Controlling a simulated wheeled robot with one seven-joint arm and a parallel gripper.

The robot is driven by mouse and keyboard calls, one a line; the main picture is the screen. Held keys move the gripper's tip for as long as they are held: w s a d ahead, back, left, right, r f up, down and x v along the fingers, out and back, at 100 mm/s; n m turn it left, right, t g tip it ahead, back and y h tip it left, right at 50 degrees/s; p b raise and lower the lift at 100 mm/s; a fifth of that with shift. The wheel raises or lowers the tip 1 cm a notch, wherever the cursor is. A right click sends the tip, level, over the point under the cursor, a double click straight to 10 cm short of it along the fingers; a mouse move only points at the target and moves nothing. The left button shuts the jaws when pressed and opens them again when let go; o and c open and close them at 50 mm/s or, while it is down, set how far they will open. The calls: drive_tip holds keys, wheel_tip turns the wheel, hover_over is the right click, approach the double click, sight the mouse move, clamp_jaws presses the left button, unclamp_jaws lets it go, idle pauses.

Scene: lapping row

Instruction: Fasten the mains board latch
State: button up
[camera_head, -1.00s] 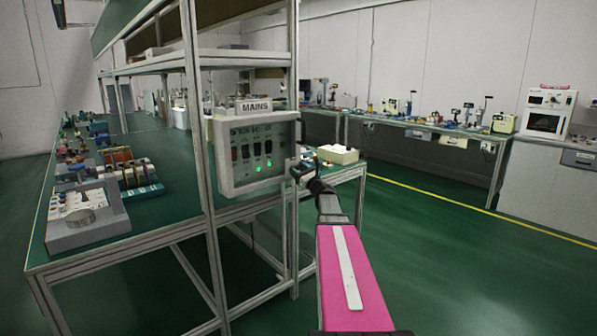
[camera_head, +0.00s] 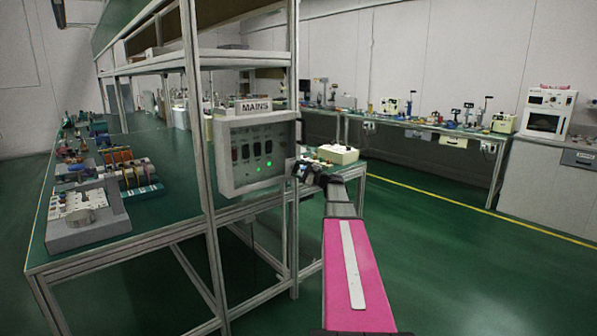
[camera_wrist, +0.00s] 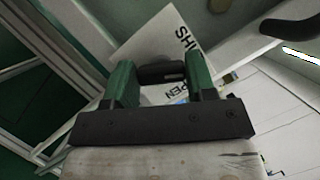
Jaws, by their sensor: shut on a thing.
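The mains board (camera_head: 255,184) is a grey box with a MAINS sign on top, fixed to the bench frame. Its front shows dark switches and two green lights. My gripper (camera_head: 305,170) is at the board's right side. In the wrist view its green fingers (camera_wrist: 161,80) stand on either side of a dark latch handle (camera_wrist: 162,73) and are shut on it. Behind the handle is a white label plate (camera_wrist: 150,45) with SHUT and OPEN lettering, partly covered by the fingers. The latch itself is too small to read in the head view.
The bench frame's upright post (camera_head: 294,70) stands just behind the board. A bench (camera_head: 110,230) with coloured parts and a grey device is at left. A cream box (camera_head: 338,154) sits beyond my gripper. Open green floor lies at right.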

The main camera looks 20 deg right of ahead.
drive_tip(key=n+g, duration=0.1)
drive_tip(key=n, duration=0.2)
drive_tip(key=n+g+h, duration=0.1)
drive_tip(key=n, duration=0.1)
drive_tip(key=shift+n, duration=0.4)
idle(0.3)
drive_tip(key=o, duration=0.9)
drive_tip(key=shift+o, duration=0.2)
drive_tip(key=v, duration=1)
drive_tip(key=shift+s+d, duration=0.3)
